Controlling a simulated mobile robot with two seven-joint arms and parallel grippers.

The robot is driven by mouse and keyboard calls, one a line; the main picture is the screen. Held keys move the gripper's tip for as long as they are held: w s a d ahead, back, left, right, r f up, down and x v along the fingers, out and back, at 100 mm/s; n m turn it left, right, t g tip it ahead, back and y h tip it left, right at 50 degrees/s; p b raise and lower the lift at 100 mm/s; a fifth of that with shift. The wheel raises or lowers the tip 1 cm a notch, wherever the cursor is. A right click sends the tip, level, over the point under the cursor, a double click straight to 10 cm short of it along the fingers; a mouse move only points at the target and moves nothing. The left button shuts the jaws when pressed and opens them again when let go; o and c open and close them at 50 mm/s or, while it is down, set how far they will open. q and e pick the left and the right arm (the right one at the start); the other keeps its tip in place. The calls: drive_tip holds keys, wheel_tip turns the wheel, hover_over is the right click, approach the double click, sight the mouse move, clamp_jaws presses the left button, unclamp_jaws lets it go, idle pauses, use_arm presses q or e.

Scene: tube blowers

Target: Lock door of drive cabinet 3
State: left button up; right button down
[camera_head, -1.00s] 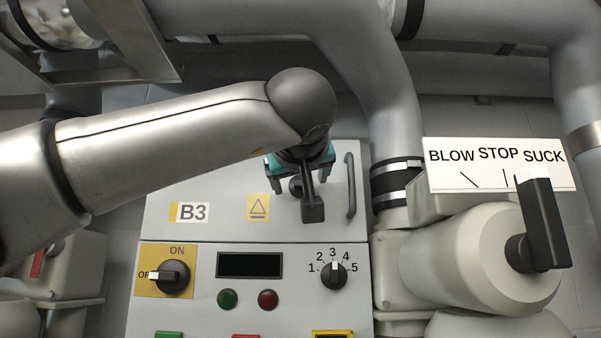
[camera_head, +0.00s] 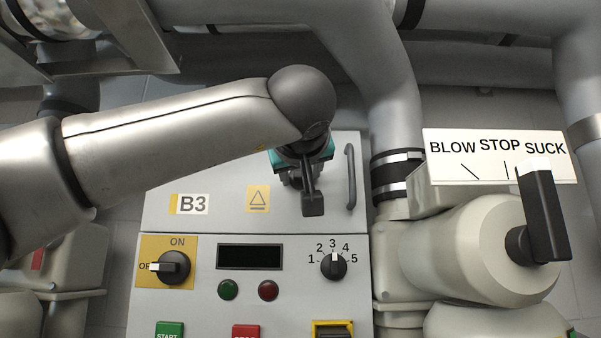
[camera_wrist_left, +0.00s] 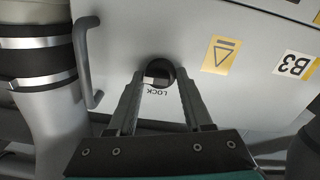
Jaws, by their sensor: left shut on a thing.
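The door of drive cabinet B3 (camera_head: 230,180) is the pale upper panel, flush with the cabinet in the head view. Its black lock knob (camera_wrist_left: 157,72), with a light pointer mark and the word LOCK beside it, shows in the left wrist view. My left gripper (camera_wrist_left: 160,82) is shut on this knob, a finger on each side. In the head view my left gripper (camera_head: 308,190) is over the upper right of the door and hides the knob. The door handle (camera_head: 350,177) is a dark bar at the door's right edge. My right gripper is not in view.
Below the door are the ON/OFF switch (camera_head: 173,268), a dark display (camera_head: 250,257), a 1-to-5 selector (camera_head: 333,265) and push buttons. To the right stand a large pipe and a valve lever (camera_head: 543,215) under a BLOW STOP SUCK sign (camera_head: 497,160).

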use_arm(q)
clamp_jaws()
drive_tip(key=shift+n, duration=0.3)
drive_tip(key=n+b, duration=0.1)
drive_tip(key=n, duration=0.2)
drive_tip(key=shift+n, duration=0.3)
drive_tip(key=n+b, duration=0.1)
drive_tip(key=n, duration=0.3)
drive_tip(key=shift+n, duration=0.3)
drive_tip(key=n+b, duration=0.1)
drive_tip(key=n, duration=0.3)
drive_tip(key=shift+n, duration=0.3)
drive_tip(key=shift+n+b, duration=0.75)
drive_tip(key=shift+n, duration=1.45)
